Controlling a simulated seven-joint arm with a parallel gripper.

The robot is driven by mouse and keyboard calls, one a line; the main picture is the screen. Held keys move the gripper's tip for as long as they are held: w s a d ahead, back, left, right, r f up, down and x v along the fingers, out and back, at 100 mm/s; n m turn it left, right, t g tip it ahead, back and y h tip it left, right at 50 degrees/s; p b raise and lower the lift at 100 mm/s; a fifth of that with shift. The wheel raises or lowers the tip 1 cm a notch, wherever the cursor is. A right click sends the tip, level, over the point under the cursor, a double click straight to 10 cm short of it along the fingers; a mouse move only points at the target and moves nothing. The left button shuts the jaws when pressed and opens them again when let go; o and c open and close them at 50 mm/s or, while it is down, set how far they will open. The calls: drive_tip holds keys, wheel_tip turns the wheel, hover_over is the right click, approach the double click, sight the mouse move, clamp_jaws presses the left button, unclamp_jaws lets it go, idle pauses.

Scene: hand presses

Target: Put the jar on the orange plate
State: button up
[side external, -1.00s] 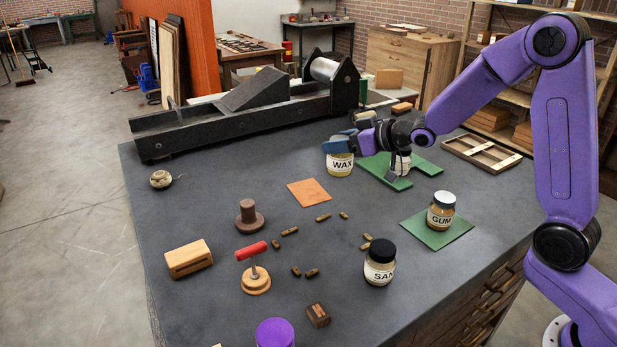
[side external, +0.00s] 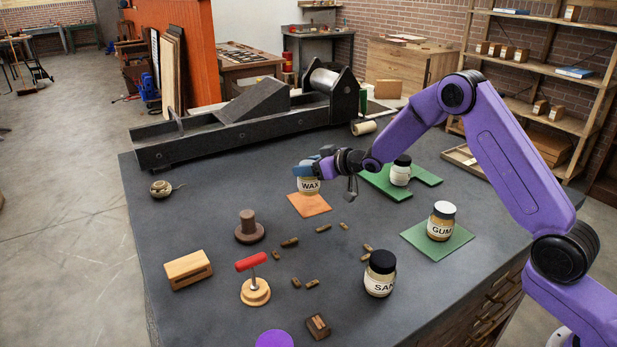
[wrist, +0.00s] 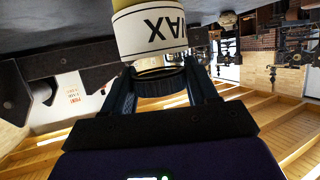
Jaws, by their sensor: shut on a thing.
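The WAX jar (side external: 309,186) is a pale jar with a white label, upright over the back part of the orange plate (side external: 314,206). I cannot tell whether its base touches the plate or is just above it. My gripper (side external: 308,170) is shut on the jar's upper part, its blue fingers hiding the lid in the side view. In the wrist view the jar (wrist: 150,38) appears upside down between the two fingers of my gripper (wrist: 158,78).
The GUM jar (side external: 441,222) stands on a green plate (side external: 420,238). A dark-lidded jar (side external: 400,172) stands on another green plate (side external: 375,181). The SAN-labelled jar (side external: 380,275) stands in front. Several small brown pieces (side external: 290,242) lie before the orange plate. A black press (side external: 245,110) stands behind.

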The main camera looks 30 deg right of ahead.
drive_tip(key=shift+w+f, duration=0.2)
drive_tip(key=shift+f, duration=1.45)
drive_tip(key=shift+f, duration=0.1)
drive_tip(key=o, duration=1.2)
drive_tip(key=shift+f, duration=0.1)
drive_tip(key=shift+r, duration=0.2)
drive_tip(key=shift+s+d+r, duration=0.1)
drive_tip(key=shift+s, duration=0.15)
drive_tip(key=v, duration=1.1)
drive_tip(key=shift+s+r, duration=0.2)
drive_tip(key=shift+s, duration=0.05)
